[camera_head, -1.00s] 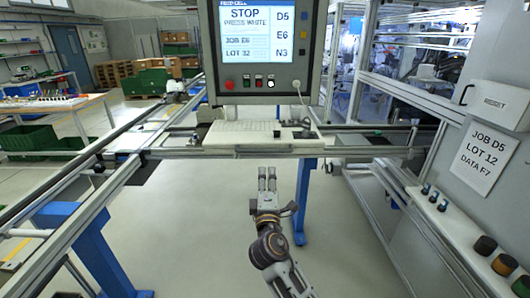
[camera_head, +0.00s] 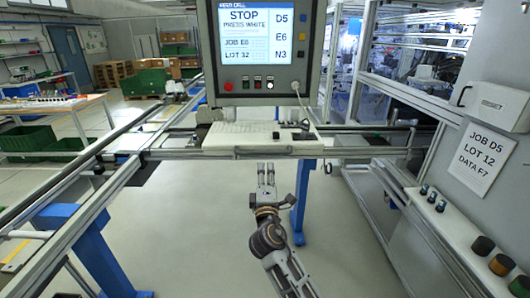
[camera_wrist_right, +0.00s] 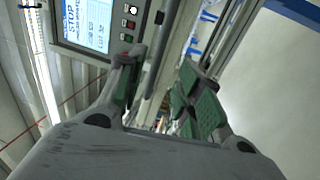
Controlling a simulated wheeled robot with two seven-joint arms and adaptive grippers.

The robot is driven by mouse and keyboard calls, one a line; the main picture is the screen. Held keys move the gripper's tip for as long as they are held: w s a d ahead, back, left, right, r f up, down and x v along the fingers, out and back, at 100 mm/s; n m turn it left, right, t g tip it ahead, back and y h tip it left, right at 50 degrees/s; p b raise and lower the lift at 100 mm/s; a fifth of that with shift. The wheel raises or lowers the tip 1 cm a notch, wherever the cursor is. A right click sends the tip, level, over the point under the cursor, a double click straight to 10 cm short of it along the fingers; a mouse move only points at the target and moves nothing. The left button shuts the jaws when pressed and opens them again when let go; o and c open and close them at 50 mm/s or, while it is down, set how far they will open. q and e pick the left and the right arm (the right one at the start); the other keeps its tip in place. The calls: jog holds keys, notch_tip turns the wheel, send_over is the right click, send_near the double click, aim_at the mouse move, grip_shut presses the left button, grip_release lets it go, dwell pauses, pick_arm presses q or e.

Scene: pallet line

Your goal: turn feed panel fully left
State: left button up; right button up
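The feed panel (camera_head: 262,90) is a grey box with a lit screen (camera_head: 258,33) that reads STOP, PRESS WHITE, and a row of buttons below. It faces me at the top middle of the head view. It also shows tilted at the upper left of the right wrist view (camera_wrist_right: 120,50). My right gripper (camera_head: 266,167) is below the panel and the keyboard shelf, apart from both in the head view. In the right wrist view its two fingers (camera_wrist_right: 163,90) are spread with nothing between them. My left gripper is in neither view.
A white keyboard shelf (camera_head: 236,134) and a metal rail (camera_head: 370,152) cross in front of me. Blue legs (camera_head: 304,195) stand below. A side cabinet with knobs (camera_head: 483,245) and a JOB D5 sheet (camera_head: 470,160) is at right. The floor (camera_head: 200,220) around my arm is clear.

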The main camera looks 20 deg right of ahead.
aim_at(265, 152)
jog(key=shift+p+x, duration=1.2)
jog(key=shift+x, duration=4.25)
grip_shut()
